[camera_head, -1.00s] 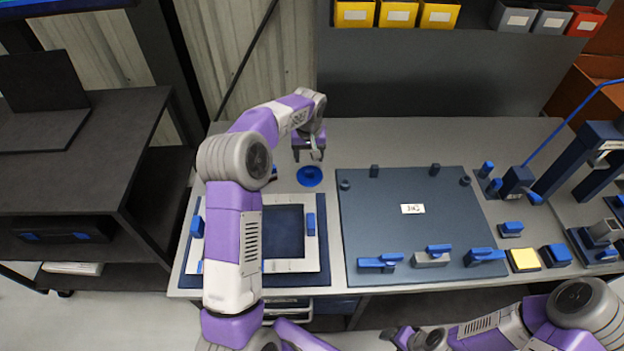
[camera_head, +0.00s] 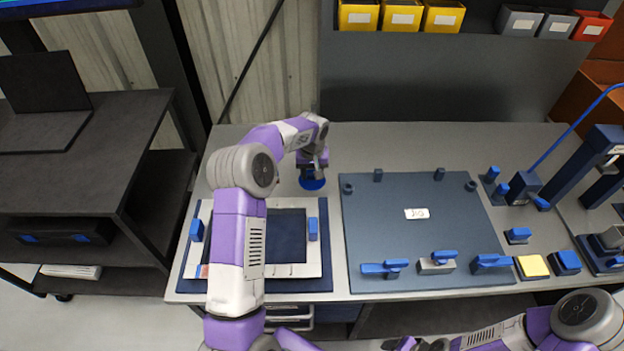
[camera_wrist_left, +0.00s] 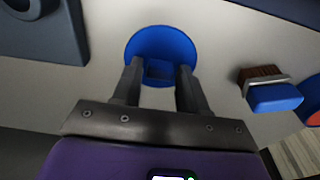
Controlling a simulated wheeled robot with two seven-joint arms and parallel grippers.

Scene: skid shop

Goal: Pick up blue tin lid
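The blue tin lid (camera_head: 312,184) is a round blue disc on the grey bench, behind the framed panel. In the left wrist view the lid (camera_wrist_left: 160,37) shows a square raised knob (camera_wrist_left: 158,70) near its lower edge. My left gripper (camera_head: 313,172) is right over the lid and hides part of it in the head view. In the wrist view its fingers (camera_wrist_left: 160,68) are apart, one on each side of the knob, with what looks like a small gap. My right gripper (camera_head: 405,344) is at the bottom edge, partly cut off.
A white frame with a dark inner panel (camera_head: 275,237) lies in front of the lid. A dark plate with blue clamps (camera_head: 400,215) lies to its right. In the wrist view, a brush with a blue part (camera_wrist_left: 272,97) lies right of the lid.

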